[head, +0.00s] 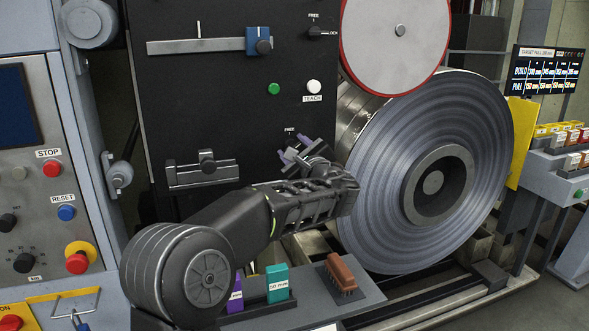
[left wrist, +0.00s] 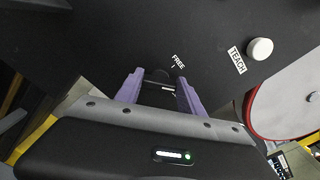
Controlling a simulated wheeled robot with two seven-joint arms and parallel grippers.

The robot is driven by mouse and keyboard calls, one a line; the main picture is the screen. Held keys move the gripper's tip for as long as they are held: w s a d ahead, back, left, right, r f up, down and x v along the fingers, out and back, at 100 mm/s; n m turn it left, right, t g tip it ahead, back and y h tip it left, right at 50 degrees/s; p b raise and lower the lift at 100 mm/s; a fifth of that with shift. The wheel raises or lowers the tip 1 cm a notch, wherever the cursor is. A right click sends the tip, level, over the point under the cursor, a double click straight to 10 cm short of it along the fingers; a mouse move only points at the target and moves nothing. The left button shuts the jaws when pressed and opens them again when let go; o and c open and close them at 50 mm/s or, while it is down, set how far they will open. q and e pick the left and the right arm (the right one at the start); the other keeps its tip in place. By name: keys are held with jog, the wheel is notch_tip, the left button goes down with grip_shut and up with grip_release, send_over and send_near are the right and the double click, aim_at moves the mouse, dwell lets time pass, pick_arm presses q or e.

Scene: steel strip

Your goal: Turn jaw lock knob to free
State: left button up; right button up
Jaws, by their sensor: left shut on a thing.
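My left gripper (head: 296,150) reaches the black machine panel under the lower FREE label (head: 289,130). Its purple fingers also show in the left wrist view (left wrist: 160,88), shut on a dark knob (left wrist: 160,76) that is mostly hidden between them. The FREE label (left wrist: 178,61) with its short tick lies just beyond the fingers. I cannot tell which way this knob points. Another black knob (head: 315,32) higher on the panel has its own FREE label above it and a partly covered label beside it. My right gripper is not in view.
A white TEACH button (head: 314,87) and a green button (head: 274,88) sit above my gripper. A large steel coil (head: 480,150) stands close on the right. A shelf below holds a teal block (head: 277,280) and a brown brush (head: 341,272).

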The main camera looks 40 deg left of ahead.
pick_arm(q)
jog(key=n+b, duration=0.3)
jog(key=b, duration=0.1)
jog(key=n+b, duration=0.4)
jog(key=b, duration=0.1)
jog(key=n+b, duration=0.4)
jog(key=shift+f, duration=0.25)
jog(key=shift+s, duration=0.1)
jog(key=o, duration=1.4)
jog(key=shift+c, duration=0.2)
jog(key=shift+r, duration=0.1)
jog(key=b+v, duration=0.1)
jog(key=v, duration=0.6)
jog(key=shift+s+d, duration=0.2)
jog(key=shift+d, duration=0.15)
